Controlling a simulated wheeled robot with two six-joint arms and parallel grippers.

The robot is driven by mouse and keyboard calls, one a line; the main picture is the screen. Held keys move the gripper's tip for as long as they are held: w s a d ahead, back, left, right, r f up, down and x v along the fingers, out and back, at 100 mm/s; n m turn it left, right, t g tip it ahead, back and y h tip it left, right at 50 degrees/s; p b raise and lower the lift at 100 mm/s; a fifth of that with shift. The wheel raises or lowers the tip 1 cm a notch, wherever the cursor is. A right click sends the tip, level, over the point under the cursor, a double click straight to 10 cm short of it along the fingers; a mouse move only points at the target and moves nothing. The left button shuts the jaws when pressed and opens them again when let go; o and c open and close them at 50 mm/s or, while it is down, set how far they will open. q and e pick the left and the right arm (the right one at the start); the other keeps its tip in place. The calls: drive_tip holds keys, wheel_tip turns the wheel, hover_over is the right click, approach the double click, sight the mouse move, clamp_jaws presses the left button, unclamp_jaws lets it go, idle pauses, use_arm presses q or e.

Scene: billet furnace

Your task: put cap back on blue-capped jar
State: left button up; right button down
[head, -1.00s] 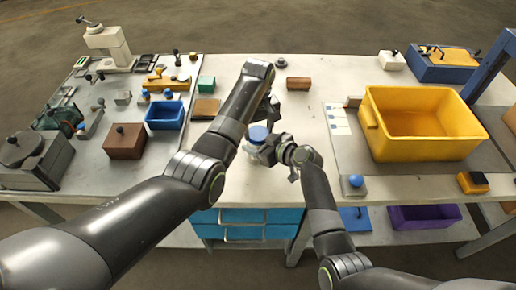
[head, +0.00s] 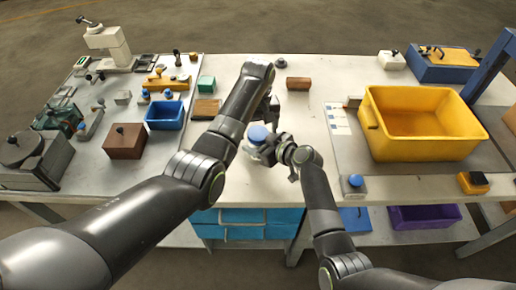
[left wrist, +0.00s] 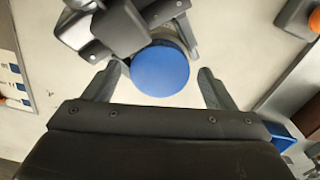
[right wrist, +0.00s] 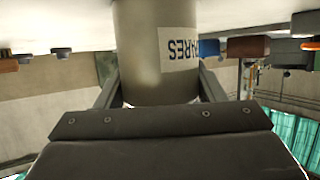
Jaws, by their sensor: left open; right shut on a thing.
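The jar is a grey metal cylinder with a printed white label, seen upside down in the right wrist view (right wrist: 140,45). Its blue cap (head: 257,133) sits at the top of the jar; I cannot tell how firmly it is seated. My right gripper (head: 262,152) is shut on the jar's body from the right side. My left gripper (head: 265,110) is open above the cap. In the left wrist view, the round blue cap (left wrist: 160,72) lies between the spread left fingers, with a gap on each side. My left arm hides part of the area behind the jar.
A yellow bin (head: 420,150) stands on the right. A blue bin (head: 164,115) and a brown box (head: 125,141) are on the left mat. A reddish-brown block (head: 298,83) and a small grey knob (head: 281,62) are behind.

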use_arm(q)
drive_tip(key=shift+r, duration=2.15)
drive_tip(key=o, duration=0.5)
use_arm(e)
drive_tip(key=shift+c, duration=1.3)
unclamp_jaws()
use_arm(q)
wheel_tip(320, 180, down, 2)
drive_tip(key=shift+f+b, duration=0.2)
drive_tip(key=shift+b, duration=1.05)
drive_tip(key=shift+f, duration=0.1)
use_arm(e)
drive_tip(key=v, duration=1.7)
drive_tip(key=shift+d, duration=0.2)
drive_tip(key=shift+s, duration=0.1)
